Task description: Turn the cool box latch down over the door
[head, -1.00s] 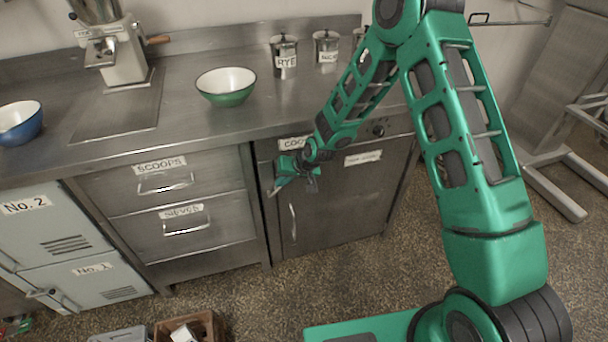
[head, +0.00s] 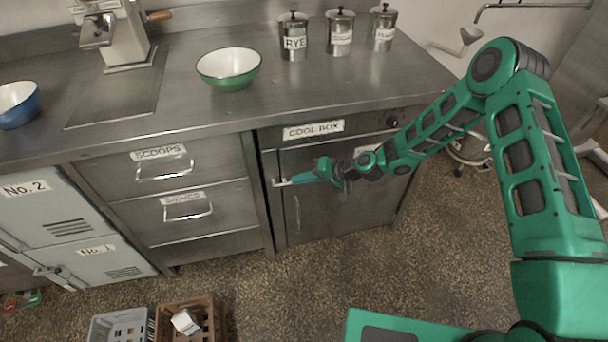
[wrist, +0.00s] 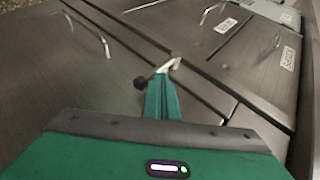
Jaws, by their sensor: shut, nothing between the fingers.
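The cool box door (head: 335,208) is the steel front under the COOL BOX label and looks shut. Its latch (head: 279,183) is a small pale lever at the door's upper left edge. In the wrist view the latch (wrist: 165,67) lies across the seam, its dark knob (wrist: 140,84) over the door panel. In the head view it looks about level. My gripper (head: 307,179) is shut and empty, with its fingertips right at the latch. The fingers in the wrist view (wrist: 163,92) hide part of the lever; I cannot tell whether they touch it.
The door handle (head: 298,212) hangs below the latch. The SCOOPS drawer (head: 190,170) and the drawer under it are to the left. The worktop (head: 300,95) overhangs above, with a green bowl (head: 228,70). Crates (head: 205,312) stand on the floor; the floor before the door is clear.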

